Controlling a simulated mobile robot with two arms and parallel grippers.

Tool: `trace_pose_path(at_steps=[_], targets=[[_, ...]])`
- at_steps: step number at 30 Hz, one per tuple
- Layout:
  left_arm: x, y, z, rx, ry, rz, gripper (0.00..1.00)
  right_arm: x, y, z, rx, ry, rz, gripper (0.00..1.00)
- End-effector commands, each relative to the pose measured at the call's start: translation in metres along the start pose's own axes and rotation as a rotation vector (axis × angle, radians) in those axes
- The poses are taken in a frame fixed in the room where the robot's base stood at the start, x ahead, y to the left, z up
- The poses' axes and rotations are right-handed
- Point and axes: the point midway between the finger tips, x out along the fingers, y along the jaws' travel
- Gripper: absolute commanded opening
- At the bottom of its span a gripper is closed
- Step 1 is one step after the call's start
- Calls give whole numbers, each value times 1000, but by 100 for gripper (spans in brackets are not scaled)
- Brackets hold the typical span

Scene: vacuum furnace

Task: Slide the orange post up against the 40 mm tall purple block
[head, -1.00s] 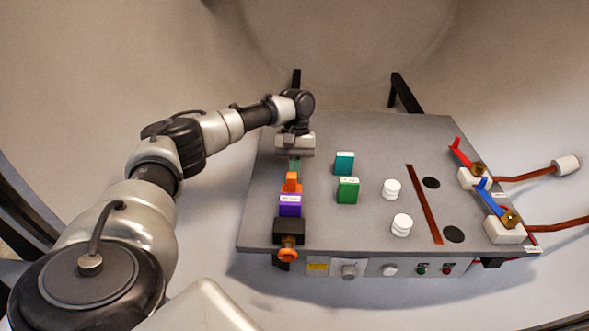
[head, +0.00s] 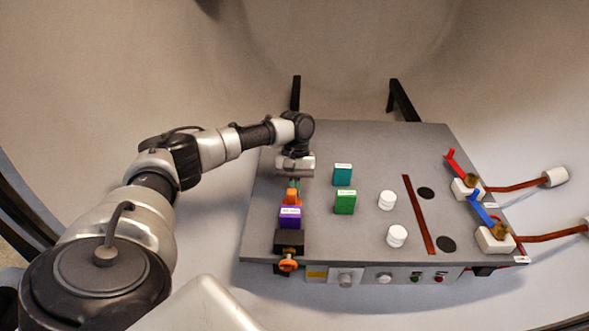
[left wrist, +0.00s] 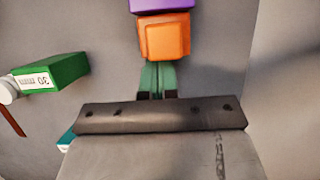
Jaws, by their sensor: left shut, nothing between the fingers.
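The orange post (head: 291,196) stands at the left of the grey bench top, directly behind the purple block (head: 290,218). In the left wrist view the orange post (left wrist: 164,38) overlaps the edge of the purple block (left wrist: 160,4); I cannot tell whether they touch. The purple block's label is too small to read. My left gripper (head: 293,186) is shut and empty, pointing down just behind the post. In the left wrist view its green fingertips (left wrist: 158,66) are at the post's far side, touching or nearly touching it. My right gripper is not in view.
A black block with an orange knob (head: 288,264) stands in front of the purple block. To the right are a teal block (head: 342,175), a green block (head: 345,202) marked 30 mm, and two white round pieces (head: 387,200). Red and blue levers (head: 481,208) line the right edge.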

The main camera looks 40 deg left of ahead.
Motion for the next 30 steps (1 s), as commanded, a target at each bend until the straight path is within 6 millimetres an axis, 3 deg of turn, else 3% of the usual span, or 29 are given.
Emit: trace_pose_path(at_steps=[1,6,22,26,30], targets=[[-5,0,6,0,-4,-1,0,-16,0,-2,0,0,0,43],[0,-1,11,-1,-3,1,0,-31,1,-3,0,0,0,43],[3,-2,10,-2,0,1,0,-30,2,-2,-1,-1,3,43],[-10,-1,9,-2,2,4,0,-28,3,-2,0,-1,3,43],[-37,-1,9,-2,3,6,0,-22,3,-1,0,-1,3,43]])
